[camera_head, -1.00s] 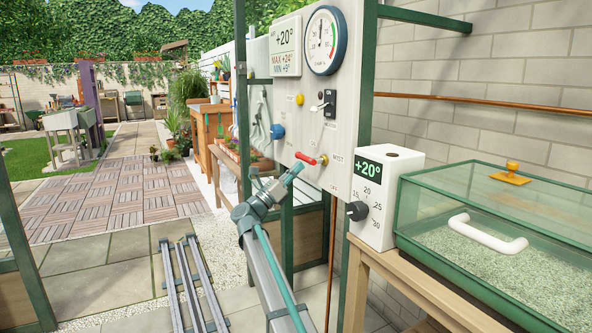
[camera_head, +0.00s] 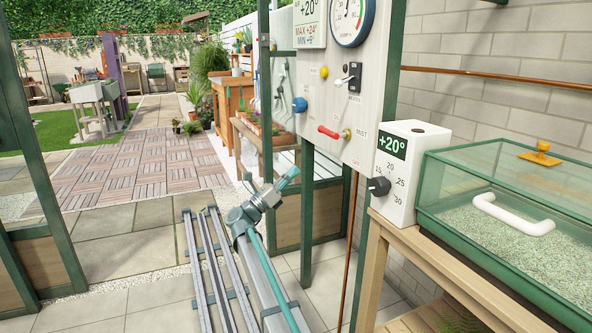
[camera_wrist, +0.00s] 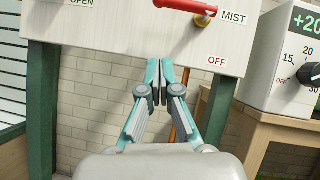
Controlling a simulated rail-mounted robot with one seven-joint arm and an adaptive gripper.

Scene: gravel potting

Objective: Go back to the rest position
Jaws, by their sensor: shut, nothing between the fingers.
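My gripper (camera_head: 289,177) is shut and empty in the head view, in front of the white control panel (camera_head: 388,104) and below and left of its red lever (camera_head: 329,132). In the wrist view the fingertips (camera_wrist: 159,80) are together, just under the panel's lower edge, with nothing between them. The red lever (camera_wrist: 186,5) shows above them, apart from the fingers, beside the MIST label. An OFF label sits lower on the panel.
A white thermostat box (camera_head: 405,165) and a green glass propagator (camera_head: 430,205) with gravel stand on a wooden bench (camera_head: 372,262) at right. A green post (camera_head: 307,205) stands just right of the gripper. Metal rails lie on the paving at left.

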